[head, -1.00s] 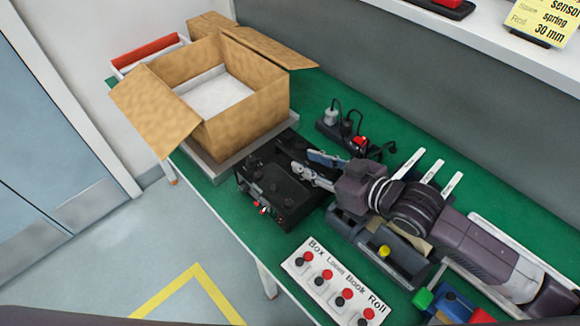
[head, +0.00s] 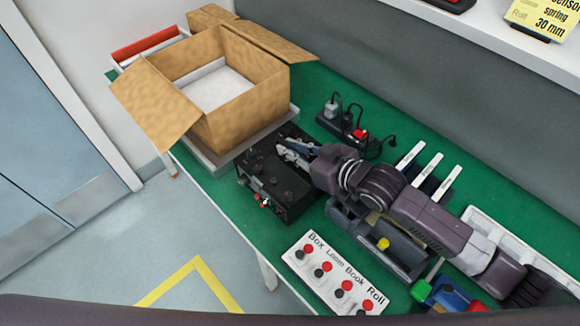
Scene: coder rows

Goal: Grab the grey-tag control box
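A black control box (head: 262,188) with several knobs on top and small red and white parts on its front lies on the green bench, just in front of the cardboard carton. I cannot make out a grey tag on it. My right gripper (head: 283,150) reaches in from the right over the box's far right part. Its two fingers look a little apart, with nothing clearly held between them. Whether they touch the box I cannot tell. My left gripper is not in view.
An open cardboard carton (head: 246,120) stands on a grey base behind the box. A power strip (head: 340,127) with plugs lies to the right. A labelled button panel (head: 333,275) and a dark device with a yellow knob (head: 383,244) are nearer. White tags (head: 411,155) stand at right.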

